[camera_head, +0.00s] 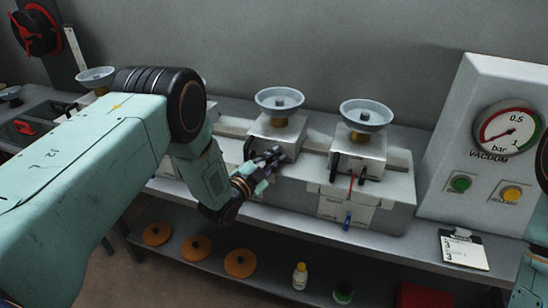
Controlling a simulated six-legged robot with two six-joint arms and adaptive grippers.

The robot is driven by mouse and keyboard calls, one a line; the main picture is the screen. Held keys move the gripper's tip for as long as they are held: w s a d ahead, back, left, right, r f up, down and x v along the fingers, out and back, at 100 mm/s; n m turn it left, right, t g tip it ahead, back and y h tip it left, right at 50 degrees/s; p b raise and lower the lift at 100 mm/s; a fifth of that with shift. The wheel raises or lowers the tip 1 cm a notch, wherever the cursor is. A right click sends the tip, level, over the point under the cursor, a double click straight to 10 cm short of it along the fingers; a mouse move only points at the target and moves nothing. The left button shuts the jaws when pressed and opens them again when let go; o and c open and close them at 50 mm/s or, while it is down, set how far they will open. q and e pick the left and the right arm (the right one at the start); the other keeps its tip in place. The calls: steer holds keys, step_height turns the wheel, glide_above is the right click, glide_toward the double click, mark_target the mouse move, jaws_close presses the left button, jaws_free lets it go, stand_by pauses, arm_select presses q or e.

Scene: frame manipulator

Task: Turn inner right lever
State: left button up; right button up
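A grey bench unit (395,205) carries bowl-topped heads in a row. The middle head (285,135) and the right head (362,146) show best. The right head has dark levers (335,166) at its front, with a thin red rod below. My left gripper (266,163) is at the front of the middle head, with its dark fingers close to or touching a dark lever part there. The fingers blend with the dark parts, so I cannot tell whether they are closed on it. My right arm shows only at the right edge; its gripper is out of view.
A vacuum gauge panel (485,165) with a green button (460,183) and a yellow button (510,194) stands at right. A clipboard (464,250) lies before it. A lower shelf holds orange discs (240,263) and small bottles (300,276). My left forearm hides the left heads.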

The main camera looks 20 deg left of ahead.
arm_select(q)
steer(key=shift+f, duration=0.1)
jaws_close()
steer(key=shift+f+n+b, duration=0.15)
steer(key=shift+n+b, duration=0.45)
steer(key=shift+b, duration=0.15)
steer(key=n+t+b, duration=0.1)
steer(key=n+b, duration=0.1)
steer(key=n, duration=0.1)
steer(key=shift+s+b, duration=0.1)
steer(key=shift+b, duration=0.25)
steer(key=shift+n+t+y+b, duration=0.3)
steer(key=shift+n+b, duration=0.4)
steer(key=shift+n, duration=0.65)
steer(key=shift+n+t+y+b, duration=0.2)
steer(key=shift+n+t+b, duration=0.35)
steer(key=shift+n, duration=0.8)
steer(key=shift+o, duration=1.5)
jaws_free()
steer(key=shift+o, duration=0.9)
steer(key=shift+s+a+r, duration=0.1)
steer(key=shift+s+r, duration=0.05)
steer(key=shift+r, duration=0.15)
